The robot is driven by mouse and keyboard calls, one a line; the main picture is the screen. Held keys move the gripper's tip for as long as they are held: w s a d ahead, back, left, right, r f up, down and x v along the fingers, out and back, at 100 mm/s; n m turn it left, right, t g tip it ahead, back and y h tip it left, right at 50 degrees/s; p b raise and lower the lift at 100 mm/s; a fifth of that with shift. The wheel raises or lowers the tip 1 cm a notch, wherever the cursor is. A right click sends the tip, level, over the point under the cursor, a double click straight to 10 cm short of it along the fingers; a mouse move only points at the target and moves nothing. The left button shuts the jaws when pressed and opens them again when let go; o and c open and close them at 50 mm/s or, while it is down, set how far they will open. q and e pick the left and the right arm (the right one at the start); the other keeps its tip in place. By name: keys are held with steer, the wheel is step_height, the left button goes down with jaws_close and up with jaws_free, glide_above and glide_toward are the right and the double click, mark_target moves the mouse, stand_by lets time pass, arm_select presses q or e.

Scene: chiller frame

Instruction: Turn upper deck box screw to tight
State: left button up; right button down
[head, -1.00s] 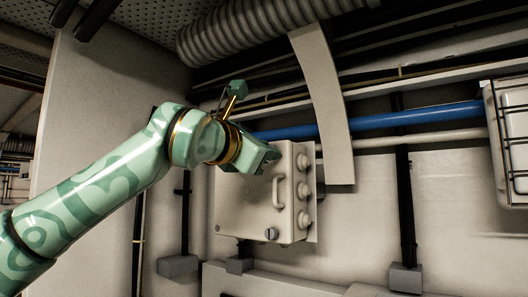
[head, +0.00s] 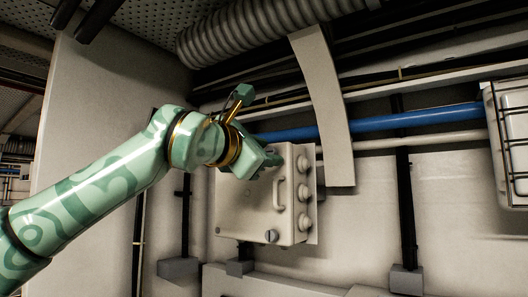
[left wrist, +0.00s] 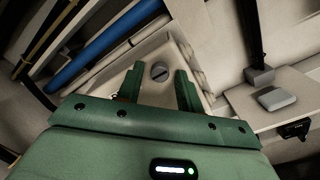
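A pale deck box (head: 245,205) is fixed to the wall in the head view, with a handle on its front. One round grey screw (head: 271,236) shows at its lower right front corner. My left gripper (head: 270,164) is in front of the upper part of the box and hides the face there. In the left wrist view the two green fingers (left wrist: 157,75) are open. A slotted grey screw head (left wrist: 160,71) on the box face shows between and beyond the fingertips. Contact cannot be seen. My right gripper is in neither view.
A blue pipe (head: 420,117) runs along the wall behind the box. A beige curved duct strip (head: 325,105) hangs just right of it. Round fittings (head: 304,193) stick out of the box's right side. A caged white lamp (head: 508,140) is at the far right.

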arm_select(q)
steer(key=shift+s+a, duration=0.1)
steer(key=b+v, duration=0.5)
steer(key=v, duration=1.1)
steer(key=shift+b, duration=0.3)
